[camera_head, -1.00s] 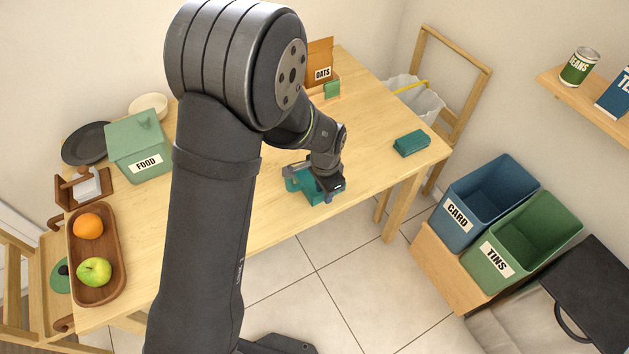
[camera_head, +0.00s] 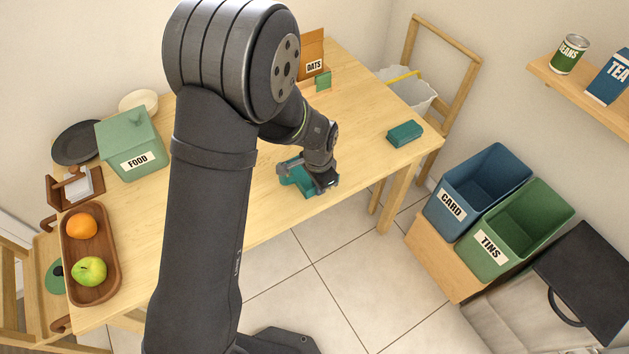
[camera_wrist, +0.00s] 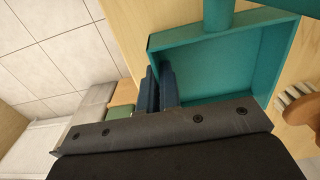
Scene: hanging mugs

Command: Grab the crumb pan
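The crumb pan (camera_head: 301,184) is a teal, shallow, square-sided pan at the front edge of the wooden table. In the wrist view the crumb pan (camera_wrist: 215,65) fills the upper right, with its round handle at the top. My gripper (camera_head: 322,182) is at the pan's right side and hides part of it. In the wrist view the two dark blue fingers of my gripper (camera_wrist: 158,90) are close together at the pan's side wall, one on each side of it. They look shut on the wall.
A brush (camera_wrist: 295,100) with pale bristles lies beside the pan. A teal block (camera_head: 405,133) is at the table's right end. The green FOOD box (camera_head: 130,140) and a wooden fruit tray (camera_head: 112,235) stand left. CARD (camera_head: 470,195) and TINS (camera_head: 512,225) bins stand right, off the table.

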